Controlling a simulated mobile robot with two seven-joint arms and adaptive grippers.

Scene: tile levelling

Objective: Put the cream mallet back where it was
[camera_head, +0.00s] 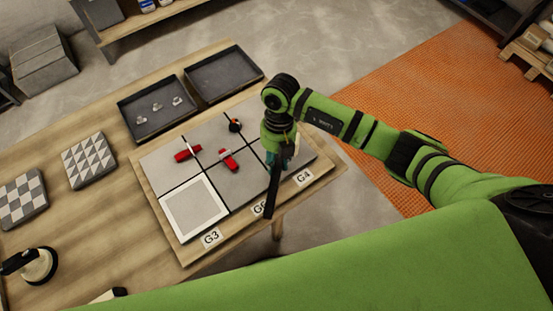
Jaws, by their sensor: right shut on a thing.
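My right gripper (279,152) is above the right side of the tile board, with its arm coming in from the right. It is shut on a long black handle (271,195) that hangs down towards the board's front edge. No cream head shows clearly on it, so I cannot confirm that it is the cream mallet. A cream round piece with a black grip (40,266) stands at the table's lower left; I cannot tell what tool it is. My left gripper is not in view.
The tile board (187,254) holds grey tiles, a white-bordered tile (194,208), red pieces (228,160) and an orange-black piece (235,126). Behind are a tray with small clips (135,135) and an empty tray (225,75). Patterned tiles (88,161) lie left. Some bare table shows left.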

